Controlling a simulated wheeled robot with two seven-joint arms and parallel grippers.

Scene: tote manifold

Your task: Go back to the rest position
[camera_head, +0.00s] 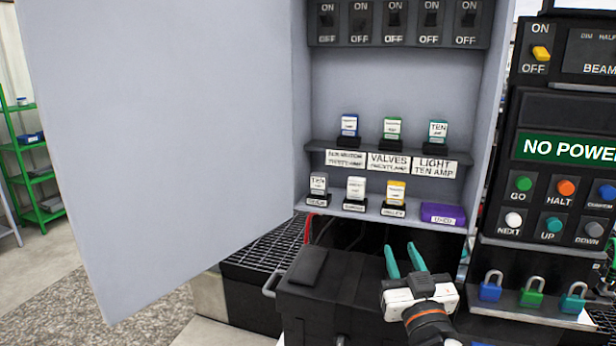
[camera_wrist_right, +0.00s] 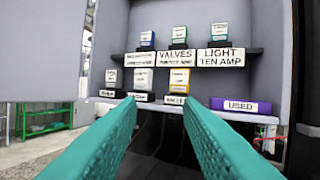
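My right gripper (camera_head: 404,262) is in front of the open cabinet (camera_head: 380,98), below its lower shelf, with its teal fingers spread apart. In the right wrist view the two fingers (camera_wrist_right: 165,125) are also apart with nothing between them. Fuses stand on the cabinet's two shelves: a blue one (camera_head: 349,125), a green one (camera_head: 392,128) and a teal one (camera_head: 438,131) on the upper shelf, and a grey one (camera_head: 319,184), a white one (camera_head: 356,188) and a yellow one (camera_head: 396,192) on the lower. My left gripper is not in view.
The cabinet door (camera_head: 165,130) stands open at the left. A purple USED box (camera_head: 442,214) sits at the lower shelf's right end. A black tote (camera_head: 335,285) is below. At right are a NO POWER panel (camera_head: 568,149) and padlocks (camera_head: 531,293). A green rack (camera_head: 30,165) is far left.

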